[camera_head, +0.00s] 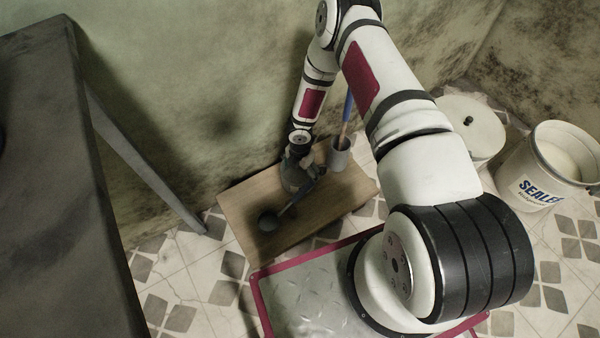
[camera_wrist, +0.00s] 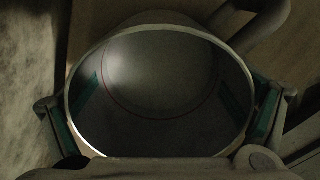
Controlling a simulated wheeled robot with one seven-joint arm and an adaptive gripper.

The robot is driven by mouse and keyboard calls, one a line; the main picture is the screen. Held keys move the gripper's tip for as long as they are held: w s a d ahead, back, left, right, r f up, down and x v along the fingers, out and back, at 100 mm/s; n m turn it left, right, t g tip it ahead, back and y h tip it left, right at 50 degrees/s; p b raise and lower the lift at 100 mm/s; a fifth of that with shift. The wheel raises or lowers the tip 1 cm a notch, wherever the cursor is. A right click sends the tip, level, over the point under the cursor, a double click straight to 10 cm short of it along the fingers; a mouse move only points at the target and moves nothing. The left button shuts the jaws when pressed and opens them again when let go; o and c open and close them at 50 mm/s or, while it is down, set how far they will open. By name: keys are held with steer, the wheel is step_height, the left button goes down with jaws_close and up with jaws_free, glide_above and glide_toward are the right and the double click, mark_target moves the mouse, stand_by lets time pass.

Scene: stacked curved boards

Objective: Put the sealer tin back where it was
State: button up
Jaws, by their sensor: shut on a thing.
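My gripper (camera_head: 298,172) is low over a wooden board (camera_head: 235,205) on the floor, at the end of my reaching arm. In the wrist view it is shut on a round, pale-rimmed tin (camera_wrist: 160,85), with a finger at each side. The tin looks dark inside its rim, and its side and any label are hidden. In the head view my gripper mostly hides it. A white bucket labelled SEALER (camera_head: 548,165) stands on the tiles at the right, apart from my gripper.
A grey cup (camera_head: 338,158) holding a blue-handled brush (camera_head: 347,112) stands beside my gripper. A dark round-ended, long-handled item (camera_head: 268,221) lies on the board. A white lidded container (camera_head: 472,128) stands at the right. A dark table (camera_head: 65,200) fills the left; the wall is close behind.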

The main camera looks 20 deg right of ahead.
steer(key=shift+f, duration=0.15)
steer(key=o, duration=1.2)
steer(key=shift+c, duration=0.2)
step_height(320, 180, up, 12)
steer(key=p, duration=0.4)
steer(key=shift+r, duration=0.25)
